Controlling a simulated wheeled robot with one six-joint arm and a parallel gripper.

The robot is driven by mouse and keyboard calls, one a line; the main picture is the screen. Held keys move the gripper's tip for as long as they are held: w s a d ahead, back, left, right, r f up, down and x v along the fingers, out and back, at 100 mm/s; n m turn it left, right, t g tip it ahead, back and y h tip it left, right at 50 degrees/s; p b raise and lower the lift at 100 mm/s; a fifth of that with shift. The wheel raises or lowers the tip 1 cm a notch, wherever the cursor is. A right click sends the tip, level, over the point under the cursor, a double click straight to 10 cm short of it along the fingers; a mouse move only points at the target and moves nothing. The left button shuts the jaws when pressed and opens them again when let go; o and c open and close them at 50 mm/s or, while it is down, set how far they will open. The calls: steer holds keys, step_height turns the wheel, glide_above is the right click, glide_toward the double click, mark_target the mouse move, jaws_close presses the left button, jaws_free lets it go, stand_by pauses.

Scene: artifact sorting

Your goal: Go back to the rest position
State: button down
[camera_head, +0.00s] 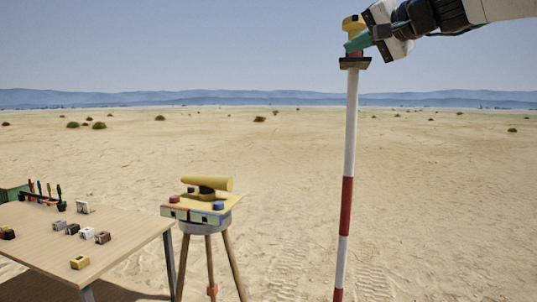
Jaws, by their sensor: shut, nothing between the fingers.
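My gripper (355,45) is at the upper right, at the end of my white and black arm that comes in from the top right corner. Its green fingers point left, at the head of a red and white pole (347,205). The pole stands upright and carries a dark plate and a yellow piece (353,24) on top. The fingers overlap the pole's head in this view; I cannot tell whether they touch it. They are shut with nothing seen between them.
A wooden table (130,235) at the lower left bears several small blocks, a rack of upright tools (40,195) and a green box (12,190). A tripod (209,225) with a yellow cylinder (206,184) on its board stands right of it. Open sand lies around.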

steer(key=s+f+n+g+h, duration=0.1)
steer(key=s+f+g, duration=0.2)
steer(key=s+f, duration=0.6)
steer(key=s+f+n+g+h, duration=0.25)
steer(key=s+f, duration=0.35)
steer(key=f, duration=0.8)
steer(key=s+d+f+g+h, duration=0.2)
steer(key=s+d+f+g, duration=0.1)
steer(key=s+f, duration=0.6)
steer(key=s+d+f+n+g+h, duration=0.1)
steer(key=s+d+f+g+h, duration=0.1)
steer(key=s+f, duration=0.8)
steer(key=shift+d+f+g, duration=0.5)
steer(key=shift+f+g, duration=0.3)
steer(key=shift+g, duration=0.15)
